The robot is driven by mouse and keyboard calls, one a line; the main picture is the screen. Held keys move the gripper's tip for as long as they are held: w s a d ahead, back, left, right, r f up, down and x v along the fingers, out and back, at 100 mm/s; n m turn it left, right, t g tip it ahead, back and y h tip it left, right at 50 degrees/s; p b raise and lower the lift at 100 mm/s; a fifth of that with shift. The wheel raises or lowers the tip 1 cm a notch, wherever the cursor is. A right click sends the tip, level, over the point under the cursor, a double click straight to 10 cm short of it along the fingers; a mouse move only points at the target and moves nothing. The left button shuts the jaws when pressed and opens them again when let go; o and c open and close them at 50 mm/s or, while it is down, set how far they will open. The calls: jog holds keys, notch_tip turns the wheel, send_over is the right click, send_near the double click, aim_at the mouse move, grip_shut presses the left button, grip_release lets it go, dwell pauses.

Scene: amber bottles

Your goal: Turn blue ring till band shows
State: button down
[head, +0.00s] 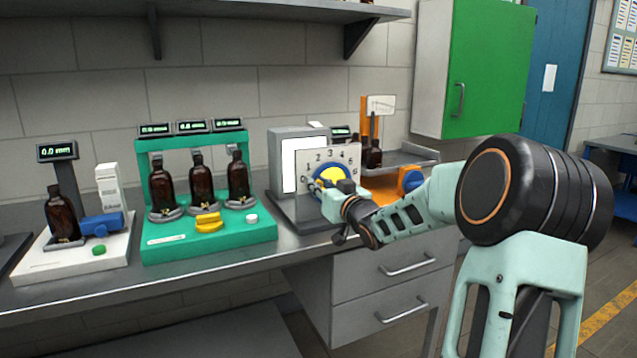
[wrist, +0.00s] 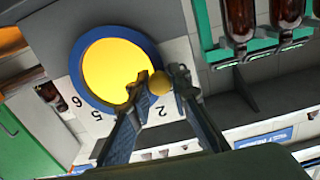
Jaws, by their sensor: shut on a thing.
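The blue ring (head: 316,177) surrounds a yellow disc (head: 331,175) on an upright white plate (head: 345,158) marked with numbers. In the wrist view the blue ring (wrist: 77,55) encircles the yellow disc (wrist: 112,70), and a small yellow ball knob (wrist: 160,84) stands at its edge. My gripper (wrist: 158,80) has one finger on each side of this knob and is shut on it. In the head view my gripper (head: 345,192) covers the lower right of the ring. The fingers hide some numbers; 6, 5 and 2 show in the wrist view.
A green stand (head: 210,245) with several amber bottles is left of the plate. A white stand (head: 75,262) with one bottle is farther left. An orange stand (head: 380,190) is close behind my gripper on the right. A shelf (head: 200,12) hangs above the grey bench.

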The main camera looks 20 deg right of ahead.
aim_at(320, 171)
jog(key=r+m+p, duration=0.1)
jog(key=p, duration=0.1)
jog(key=r+m+p, duration=0.1)
jog(key=p, duration=0.1)
jog(key=shift+d+r+m, duration=0.1)
jog(key=shift+d+m, duration=0.15)
jog(key=shift+m, duration=0.05)
jog(key=m+p, duration=0.2)
jog(key=p, duration=0.1)
jog(key=shift+w+d+r, duration=0.1)
jog(key=shift+d+r, duration=0.2)
jog(key=shift+d, duration=0.1)
jog(key=c, duration=1.9)
grip_release()
jog(key=shift+o, duration=0.4)
jog(key=shift+f, duration=0.15)
jog(key=shift+f, duration=0.1)
jog(key=shift+s, duration=0.4)
jog(key=s, duration=1.1)
jog(key=shift+s+d, duration=0.15)
jog(key=shift+s, duration=0.05)
